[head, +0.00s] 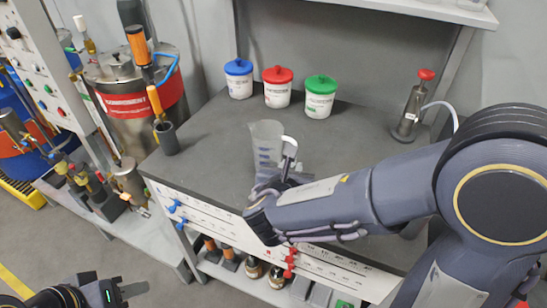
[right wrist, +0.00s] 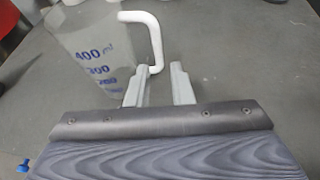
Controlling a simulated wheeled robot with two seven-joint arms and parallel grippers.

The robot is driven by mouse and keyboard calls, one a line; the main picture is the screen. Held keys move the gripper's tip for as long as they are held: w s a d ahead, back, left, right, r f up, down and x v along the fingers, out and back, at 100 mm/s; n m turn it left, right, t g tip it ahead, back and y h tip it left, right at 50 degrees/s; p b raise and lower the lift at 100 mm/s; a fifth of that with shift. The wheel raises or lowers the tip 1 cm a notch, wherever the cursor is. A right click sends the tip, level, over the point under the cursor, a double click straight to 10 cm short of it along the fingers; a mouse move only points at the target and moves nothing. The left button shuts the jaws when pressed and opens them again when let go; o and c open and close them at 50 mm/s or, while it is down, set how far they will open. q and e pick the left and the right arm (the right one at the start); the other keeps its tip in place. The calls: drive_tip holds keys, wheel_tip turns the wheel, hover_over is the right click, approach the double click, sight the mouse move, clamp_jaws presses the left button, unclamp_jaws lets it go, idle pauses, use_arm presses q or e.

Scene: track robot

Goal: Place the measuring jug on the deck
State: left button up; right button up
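The measuring jug (head: 265,143) is clear with blue markings and a white handle. It looks upright over the grey deck (head: 215,130), and its base is partly hidden by my right arm. The jug also shows in the right wrist view (right wrist: 95,55), its handle at the fingertips. My right gripper (right wrist: 160,75) has its fingers apart, with the handle's lower end beside the left fingertip and deck visible between the fingers. In the head view that gripper (head: 289,160) is at the jug's right side. My left gripper (head: 122,291) is low at the bottom left, fingers apart and empty, away from the deck.
Blue-lidded (head: 239,78), red-lidded (head: 278,87) and green-lidded (head: 320,97) tubs stand along the deck's back. A metal pump bottle (head: 411,113) with a red top is at back right. A dark holder (head: 166,137) stands at the left edge. The deck's left-middle is clear.

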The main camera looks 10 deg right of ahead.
drive_tip(key=shift+w+f, duration=0.25)
drive_tip(key=shift+w, duration=0.25)
drive_tip(key=x, duration=0.6)
drive_tip(key=shift+w+d, duration=0.3)
drive_tip(key=shift+w, duration=0.1)
clamp_jaws()
drive_tip(key=shift+r, duration=0.1)
